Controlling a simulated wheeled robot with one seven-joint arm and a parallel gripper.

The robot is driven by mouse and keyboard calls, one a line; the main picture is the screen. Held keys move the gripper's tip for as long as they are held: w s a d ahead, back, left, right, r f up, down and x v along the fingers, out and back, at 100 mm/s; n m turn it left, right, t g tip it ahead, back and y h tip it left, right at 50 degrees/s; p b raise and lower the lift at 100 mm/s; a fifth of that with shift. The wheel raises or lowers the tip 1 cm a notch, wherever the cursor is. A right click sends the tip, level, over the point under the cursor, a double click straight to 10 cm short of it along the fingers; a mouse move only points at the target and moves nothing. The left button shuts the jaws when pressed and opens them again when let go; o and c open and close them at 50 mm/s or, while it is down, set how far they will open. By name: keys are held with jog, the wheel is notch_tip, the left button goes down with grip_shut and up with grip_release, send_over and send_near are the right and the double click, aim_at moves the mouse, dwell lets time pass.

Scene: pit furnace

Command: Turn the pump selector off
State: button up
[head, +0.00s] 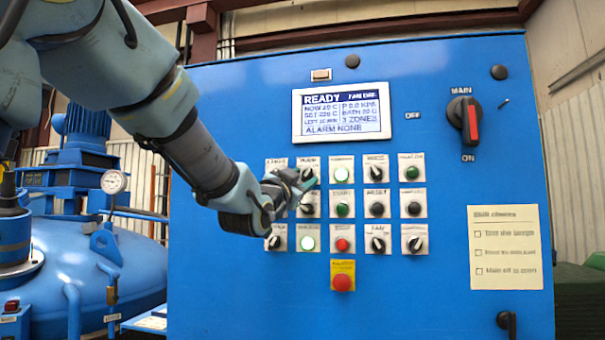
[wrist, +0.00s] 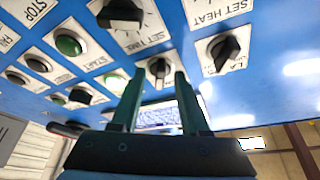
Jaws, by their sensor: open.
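The pump selector appears to be the black knob on a white plate in the top row, second from the left (head: 307,174); its label is hard to read. It also shows in the wrist view (wrist: 158,66), upside down, between the fingertips. My gripper (head: 300,182) is open in front of the panel, reaching in from the left. In the wrist view my gripper (wrist: 159,76) has one finger on each side of the knob, with gaps. Whether the fingertips touch the plate cannot be told. The gripper partly covers the knob in the head view.
Close by are the lamps knob (wrist: 224,50), the set time knob (wrist: 122,14) and a lit button (head: 342,174). The blue panel also has a display (head: 342,112), a red-handled main switch (head: 469,121) and a red button (head: 342,282). A blue vessel (head: 120,265) stands left.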

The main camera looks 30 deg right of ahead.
grip_shut()
dwell(0.4)
